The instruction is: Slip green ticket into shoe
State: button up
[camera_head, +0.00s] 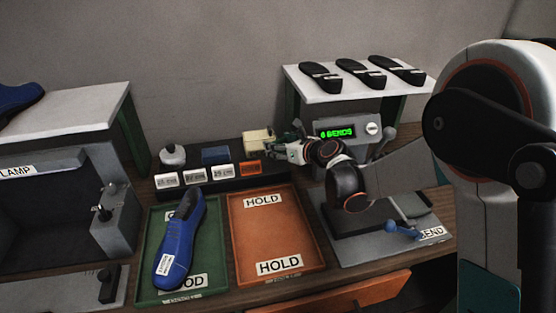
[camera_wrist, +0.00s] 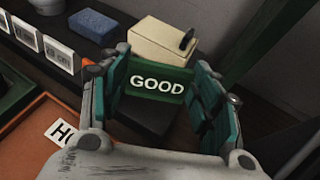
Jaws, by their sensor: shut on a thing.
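The green ticket (camera_wrist: 158,86), printed GOOD, is between the fingers of my gripper (camera_wrist: 160,88) in the wrist view, and the gripper is shut on it. A cream box with a dark knob (camera_wrist: 163,42) is right behind the ticket; I cannot tell if they touch. In the head view my gripper (camera_head: 283,148) is beside the cream box (camera_head: 257,141), at the back of the bench, and the ticket is hard to make out there. The blue shoe (camera_head: 181,238) lies lengthwise in the green tray (camera_head: 148,270), with a white label near its front end, well left of my gripper.
An orange HOLD tray (camera_head: 268,232) is empty beside the green tray. A dark rack holds numbered white cards (camera_head: 194,175), an orange card and a blue block (camera_head: 215,155). The bend press (camera_head: 375,235) stands right, below a shelf of black soles (camera_head: 361,74). The lamp box (camera_head: 45,200) stands left.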

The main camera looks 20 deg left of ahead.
aim_at(278, 165)
jog(key=shift+w+a+f+b, duration=0.3)
jog(key=shift+w+a+f, duration=0.15)
jog(key=shift+w, duration=0.2)
jog(key=shift+w+a+f+b, duration=0.3)
jog(key=shift+w+f, duration=0.15)
jog(key=shift+w, duration=0.15)
jog(key=shift+w+a+f+b, duration=0.1)
jog(key=shift+f+b, duration=1.1)
jog(key=shift+f, duration=1.45)
jog(key=shift+f, duration=0.15)
jog(key=o, duration=0.4)
jog(key=shift+r, duration=0.2)
